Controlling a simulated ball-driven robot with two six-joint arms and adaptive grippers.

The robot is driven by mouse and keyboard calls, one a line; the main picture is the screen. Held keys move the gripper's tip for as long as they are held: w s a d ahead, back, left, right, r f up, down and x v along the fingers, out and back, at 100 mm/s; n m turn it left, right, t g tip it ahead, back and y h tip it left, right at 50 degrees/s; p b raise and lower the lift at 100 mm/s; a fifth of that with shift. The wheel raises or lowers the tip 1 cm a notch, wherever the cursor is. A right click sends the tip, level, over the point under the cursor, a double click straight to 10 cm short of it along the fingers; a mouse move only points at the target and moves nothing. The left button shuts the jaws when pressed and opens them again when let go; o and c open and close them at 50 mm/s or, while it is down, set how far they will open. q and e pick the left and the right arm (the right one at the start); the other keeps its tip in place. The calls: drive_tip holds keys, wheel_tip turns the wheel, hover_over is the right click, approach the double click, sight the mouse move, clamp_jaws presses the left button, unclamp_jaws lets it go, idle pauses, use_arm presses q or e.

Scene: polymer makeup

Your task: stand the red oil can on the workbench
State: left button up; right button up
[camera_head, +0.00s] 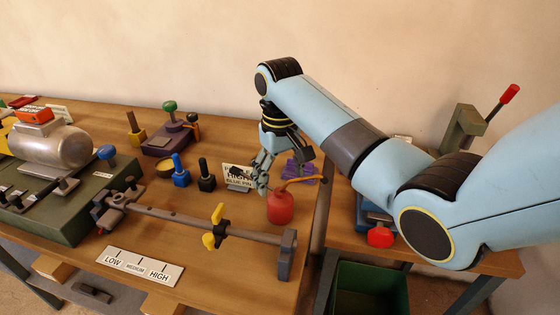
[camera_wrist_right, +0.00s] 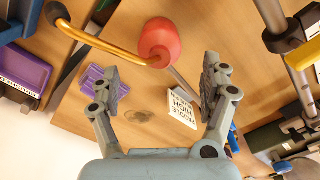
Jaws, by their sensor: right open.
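The red oil can (camera_head: 281,208) stands upright on the wooden workbench (camera_head: 215,262), near its right end. Its curved brass-coloured spout points right in the head view. My right gripper (camera_head: 263,178) is open and empty, just behind and left of the can in that view. In the right wrist view the can (camera_wrist_right: 160,42) lies beyond the open fingertips (camera_wrist_right: 160,82), apart from them, with its spout reaching left. My left gripper is not in view.
A small sign (camera_head: 238,177) and purple pieces (camera_head: 300,168) are near my right gripper. A rail with a yellow paddle (camera_head: 217,214) runs left of the can. A green bin (camera_head: 371,290) stands below, right of the bench edge. Black and blue pegs stand farther left.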

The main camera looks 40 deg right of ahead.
sight(280, 190)
wheel_tip(280, 190, up, 4)
drive_tip(key=shift+r, duration=0.1)
idle(0.6)
